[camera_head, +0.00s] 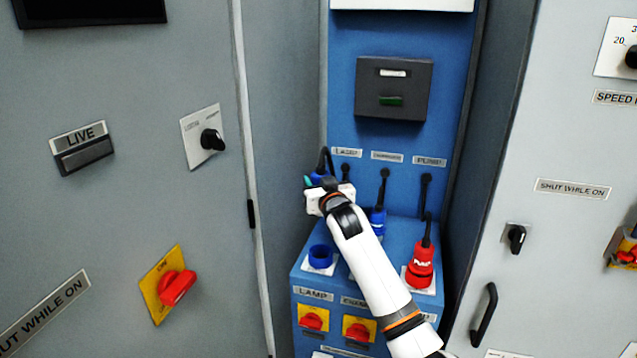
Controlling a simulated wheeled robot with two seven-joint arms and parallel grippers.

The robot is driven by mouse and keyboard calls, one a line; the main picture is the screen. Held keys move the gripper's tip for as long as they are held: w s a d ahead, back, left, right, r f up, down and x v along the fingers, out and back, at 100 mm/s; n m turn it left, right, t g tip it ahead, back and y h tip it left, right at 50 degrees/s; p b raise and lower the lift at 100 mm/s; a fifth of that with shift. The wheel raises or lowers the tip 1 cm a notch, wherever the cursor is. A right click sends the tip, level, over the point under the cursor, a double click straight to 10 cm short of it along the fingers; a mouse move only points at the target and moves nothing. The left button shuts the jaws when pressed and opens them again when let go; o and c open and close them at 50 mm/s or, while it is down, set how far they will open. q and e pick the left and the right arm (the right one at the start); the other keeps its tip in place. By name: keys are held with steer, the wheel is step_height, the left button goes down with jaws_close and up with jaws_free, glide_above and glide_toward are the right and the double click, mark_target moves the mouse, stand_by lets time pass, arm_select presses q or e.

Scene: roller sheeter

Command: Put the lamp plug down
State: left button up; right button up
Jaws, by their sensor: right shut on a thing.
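My right gripper (317,188) is shut on the lamp plug (319,177), a blue plug with a black cable running up to the blue back panel. The gripper hides most of the plug. It is held up near the panel, above and apart from the empty blue lamp socket (320,257). That socket sits on the blue ledge above the label LAMP. My left gripper is not in view.
A second blue plug (378,222) stands at the middle socket, partly behind my right arm. A red pump plug (420,268) stands at the right. Red switches (312,320) are on the front below. Grey cabinet walls flank the recess.

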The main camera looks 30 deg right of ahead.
stand_by(0.5)
steer(key=s+a+f+n+y, duration=0.2)
steer(key=s+a+f+y, duration=0.2)
steer(key=s+a+f, duration=1)
steer(key=s+a, duration=0.4)
steer(key=s, duration=0.5)
steer(key=s+a+n+y, duration=0.1)
steer(key=s+a, duration=0.4)
steer(key=s, duration=0.4)
steer(key=shift+s+a+t, duration=0.25)
steer(key=shift+t, duration=0.05)
steer(key=shift+r, duration=0.1)
